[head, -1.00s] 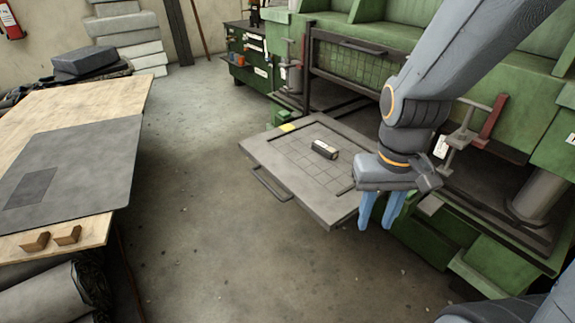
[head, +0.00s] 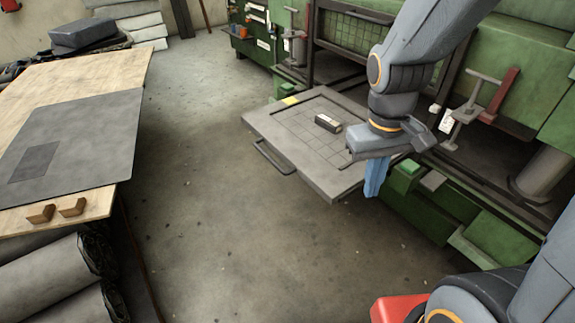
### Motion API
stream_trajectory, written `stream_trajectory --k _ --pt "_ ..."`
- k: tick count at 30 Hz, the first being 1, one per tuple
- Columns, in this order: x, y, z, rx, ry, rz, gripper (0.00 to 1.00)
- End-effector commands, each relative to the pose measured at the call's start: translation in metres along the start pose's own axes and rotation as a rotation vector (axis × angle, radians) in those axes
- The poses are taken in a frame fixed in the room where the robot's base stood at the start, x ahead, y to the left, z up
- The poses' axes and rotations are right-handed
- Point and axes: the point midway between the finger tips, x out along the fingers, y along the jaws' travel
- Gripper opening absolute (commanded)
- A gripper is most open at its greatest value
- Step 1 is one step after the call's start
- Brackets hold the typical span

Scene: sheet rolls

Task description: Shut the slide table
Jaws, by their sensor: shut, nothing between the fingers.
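The slide table (head: 312,163) is a grey plate with a scribed grid, pulled out from the green press in the head view. Its bar handle (head: 268,160) is on the front left edge. A small dark block with a pale label (head: 328,123) lies on the plate. My gripper (head: 374,182) points down just off the plate's near right corner, its blue fingers together and empty. Whether the fingers touch the plate's edge I cannot tell. My gripper's body hides part of the plate's right side.
The green press (head: 515,90) stands behind the plate, with a clamp and red lever (head: 500,95) at right. A wooden table (head: 95,85) with a grey sheet (head: 75,135) is at left, rolls (head: 50,275) below it. The concrete floor between is clear.

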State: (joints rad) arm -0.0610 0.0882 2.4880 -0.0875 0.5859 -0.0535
Motion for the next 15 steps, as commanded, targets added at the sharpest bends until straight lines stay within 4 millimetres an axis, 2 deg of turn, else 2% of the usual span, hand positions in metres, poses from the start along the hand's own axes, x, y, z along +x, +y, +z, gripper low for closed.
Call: stream_trajectory --k 1,8,15 --pt "0.013 -0.004 -0.016 -0.098 -0.022 0.024 0.0" --pt "0.064 -0.025 -0.096 -0.642 -0.135 0.187 0.0" --pt "0.124 -0.07 -0.186 -1.188 -0.258 0.393 0.0"
